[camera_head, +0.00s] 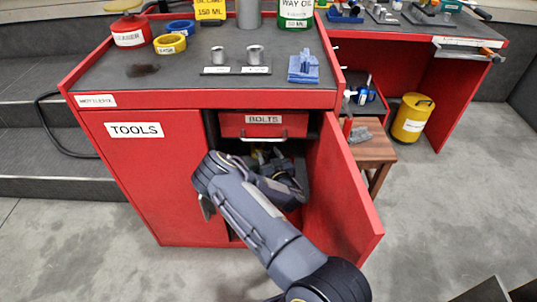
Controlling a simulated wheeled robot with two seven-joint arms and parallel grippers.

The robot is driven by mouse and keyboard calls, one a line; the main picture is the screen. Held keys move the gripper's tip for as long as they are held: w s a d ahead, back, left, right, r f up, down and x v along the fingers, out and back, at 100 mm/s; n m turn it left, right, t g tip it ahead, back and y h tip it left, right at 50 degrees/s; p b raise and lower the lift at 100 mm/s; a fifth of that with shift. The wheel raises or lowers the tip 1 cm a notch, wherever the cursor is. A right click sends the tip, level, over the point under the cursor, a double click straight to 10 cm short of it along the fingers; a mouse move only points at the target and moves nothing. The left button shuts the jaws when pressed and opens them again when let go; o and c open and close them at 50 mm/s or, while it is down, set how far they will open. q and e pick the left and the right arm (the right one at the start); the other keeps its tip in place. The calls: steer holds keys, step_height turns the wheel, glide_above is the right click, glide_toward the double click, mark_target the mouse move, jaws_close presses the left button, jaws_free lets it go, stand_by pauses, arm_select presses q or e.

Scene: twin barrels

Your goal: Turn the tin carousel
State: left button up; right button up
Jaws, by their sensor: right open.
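My right arm reaches up from the bottom of the view and bends at the elbow into the open right compartment of the red workbench (200,99). My right gripper (290,186) is open inside that compartment, below the bolts drawer (264,125); its fingertips are hard to make out in the shadow. I cannot make out the tin carousel; the compartment is dark and largely hidden by my arm. Small yellowish shapes (264,153) show under the drawer, too small to name. My left gripper is out of view.
The compartment's red door (342,190) stands open to the right of my arm. The tools door (150,175) is closed on the left. A wooden stool (372,152) and a yellow can (412,119) stand to the right.

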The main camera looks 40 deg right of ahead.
steer(key=p+v, duration=0.1)
steer(key=v, duration=0.5)
steer(key=shift+s+p, duration=0.25)
steer(key=shift+p, duration=0.1)
steer(key=shift+s+a, duration=0.3)
steer(key=shift+s, duration=0.15)
steer(key=shift+s, duration=0.1)
